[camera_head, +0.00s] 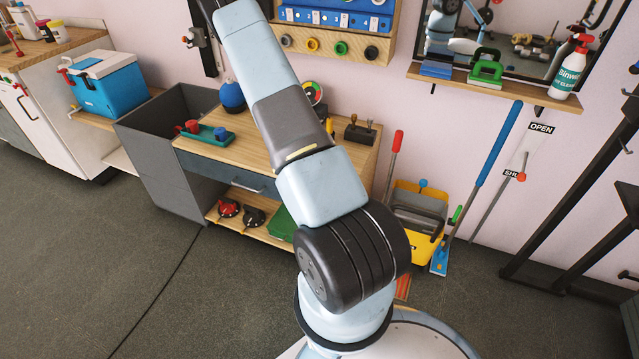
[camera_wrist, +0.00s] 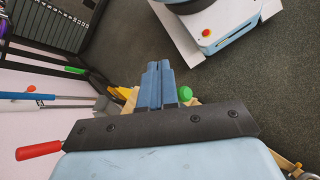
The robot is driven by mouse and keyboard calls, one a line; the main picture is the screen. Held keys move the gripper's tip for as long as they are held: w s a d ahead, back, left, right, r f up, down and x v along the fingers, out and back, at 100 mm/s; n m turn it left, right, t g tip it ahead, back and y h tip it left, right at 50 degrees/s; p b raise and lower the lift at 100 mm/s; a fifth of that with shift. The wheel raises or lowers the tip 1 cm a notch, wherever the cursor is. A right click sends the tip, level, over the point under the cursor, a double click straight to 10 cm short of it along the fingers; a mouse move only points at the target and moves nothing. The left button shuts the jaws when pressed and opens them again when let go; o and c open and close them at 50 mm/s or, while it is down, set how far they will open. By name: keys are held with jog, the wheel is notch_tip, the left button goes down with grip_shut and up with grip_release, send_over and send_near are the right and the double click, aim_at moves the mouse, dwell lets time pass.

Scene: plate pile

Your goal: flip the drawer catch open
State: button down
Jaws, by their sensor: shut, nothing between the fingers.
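My gripper is outside the head view. In the wrist view my gripper (camera_wrist: 158,68) shows its two blue fingers close together, shut and empty. The fingers hide part of what lies beyond them.
Left of the bench are a grey open bin (camera_head: 165,140) and a blue cooler (camera_head: 108,85). A yellow bucket (camera_head: 417,215), a blue-handled tool (camera_head: 490,160) and a black rack (camera_head: 590,190) stand to the right. The floor at front left is clear.

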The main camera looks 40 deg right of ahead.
jog(key=s+a+r, duration=0.3)
jog(key=s, duration=0.4)
jog(key=shift+s+a+r, duration=0.2)
jog(key=shift+s+r, duration=0.1)
jog(key=shift+s, duration=0.05)
